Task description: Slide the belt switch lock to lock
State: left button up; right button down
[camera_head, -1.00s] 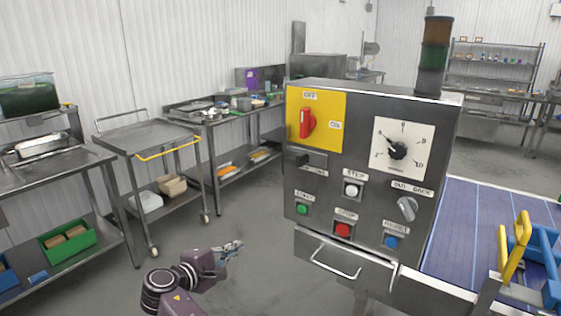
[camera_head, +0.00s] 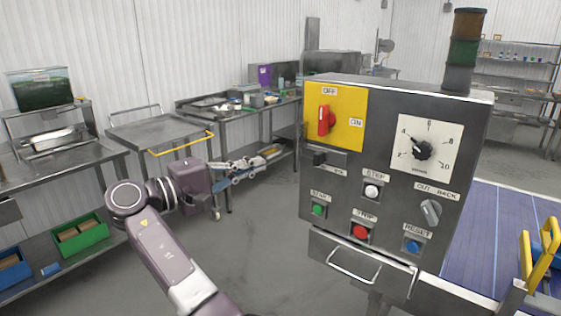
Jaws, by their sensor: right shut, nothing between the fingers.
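The control box (camera_head: 345,205) stands right of centre. Its belt switch is a red handle (camera_head: 326,120) on a yellow plate, standing roughly upright under the OFF label, with ON to its right. Just below the plate, a small black slide knob (camera_head: 320,158), apparently the switch lock, sits at the left end of its metal strip. The small label under the strip is partly hidden and cannot be read fully. My right gripper (camera_head: 262,161) is shut and empty, left of the box, pointing right toward the knob and apart from it. My left gripper is not in view.
The box also carries a dial (camera_head: 422,150), a grey knob (camera_head: 430,212) and push buttons. A drawer handle (camera_head: 354,267) projects below. A cart (camera_head: 155,132) and steel tables stand behind at left. A blue conveyor belt (camera_head: 480,225) lies at right. Floor left of the box is clear.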

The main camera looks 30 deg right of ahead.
jog(key=p, duration=0.3)
send_near(302, 149)
jog(key=d, duration=0.4)
jog(key=shift+w+d, duration=0.25)
jog(key=shift+w, duration=0.05)
jog(key=s+d+p, duration=0.2)
jog(key=s, duration=0.1)
jog(key=shift+s+d+f+p, duration=0.15)
jog(key=shift+s+f+p, duration=0.05)
jog(key=shift+s+p, duration=0.1)
